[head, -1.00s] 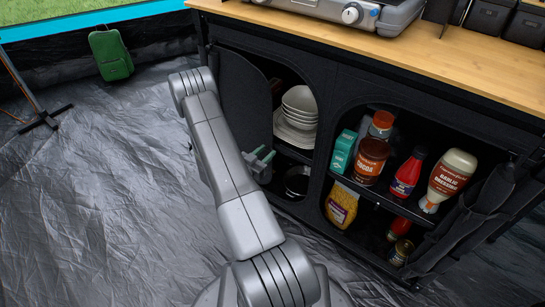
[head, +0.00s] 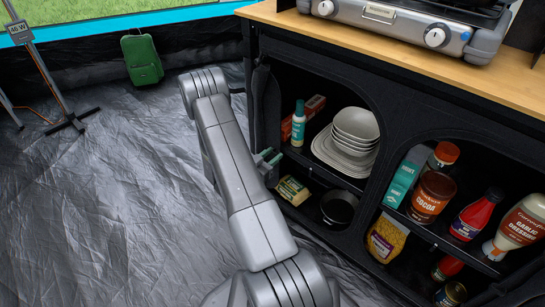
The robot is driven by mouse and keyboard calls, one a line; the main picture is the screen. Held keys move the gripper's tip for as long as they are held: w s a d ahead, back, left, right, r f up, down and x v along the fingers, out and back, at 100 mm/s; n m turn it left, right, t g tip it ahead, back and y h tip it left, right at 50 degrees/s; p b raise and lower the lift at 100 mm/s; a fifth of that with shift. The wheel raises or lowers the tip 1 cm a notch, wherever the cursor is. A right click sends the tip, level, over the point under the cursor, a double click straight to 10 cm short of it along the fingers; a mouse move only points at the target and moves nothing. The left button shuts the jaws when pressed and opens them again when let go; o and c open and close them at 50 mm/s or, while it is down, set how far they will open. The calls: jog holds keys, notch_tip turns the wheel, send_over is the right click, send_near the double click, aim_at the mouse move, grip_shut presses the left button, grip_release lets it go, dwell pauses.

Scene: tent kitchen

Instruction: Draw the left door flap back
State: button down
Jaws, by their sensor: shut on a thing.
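The left door flap (head: 266,108) is black fabric on the left opening of the camp kitchen cabinet. It is bunched into a narrow strip along the opening's left edge. Most of that opening shows uncovered. My gripper (head: 269,158) is at the lower part of the flap, shut on it. The exact grip on the fabric is too small and dark to see. My forearm hides the floor to the left of the cabinet.
The left compartment holds stacked grey bowls (head: 352,135), a teal-white bottle (head: 299,124), a yellow packet (head: 293,190) and a dark pot (head: 339,208). A cocoa jar (head: 431,197) stands in the open right compartment. A stove (head: 410,25) is on top.

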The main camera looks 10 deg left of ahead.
jog(key=c, duration=1)
grip_release()
jog(key=p+v, duration=0.3)
jog(key=v, duration=1)
jog(key=shift+s+a, duration=0.25)
jog(key=shift+s, duration=0.1)
jog(key=shift+c, duration=0.2)
